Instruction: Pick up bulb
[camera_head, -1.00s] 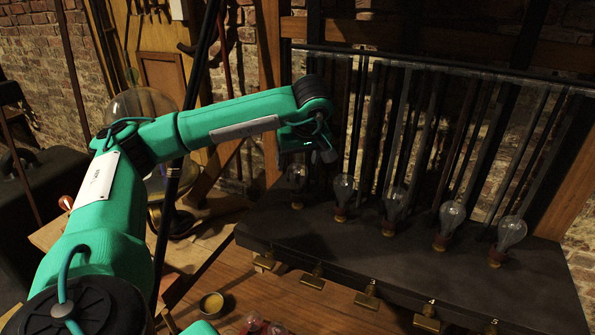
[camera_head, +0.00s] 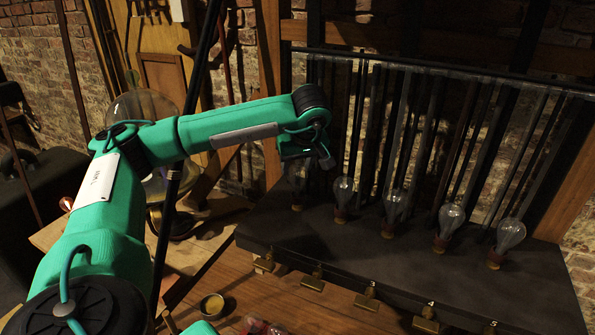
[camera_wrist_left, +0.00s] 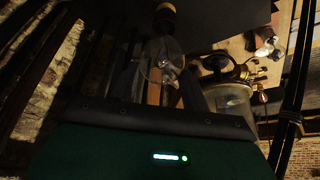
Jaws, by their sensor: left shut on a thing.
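Clear glass bulbs stand in a row in sockets on a dark bench. In the head view the leftmost bulb (camera_head: 297,200) is mostly covered by my left gripper (camera_head: 299,172), which points down over it. The same bulb shows in the left wrist view (camera_wrist_left: 166,62), with its base at a brass-coloured socket. My left gripper is shut on this bulb; its fingers are hard to make out in the dark. Other bulbs (camera_head: 343,189), (camera_head: 396,203) and (camera_head: 511,234) stand upright to the right. My right gripper is not in view.
Several brass blocks (camera_head: 314,280) line the front of the dark bench (camera_head: 365,262). Upright dark rods (camera_head: 405,130) stand close behind the bulbs. A small bowl (camera_head: 212,304) sits on the wooden table in front. A large glass vessel (camera_head: 150,108) stands behind my left arm.

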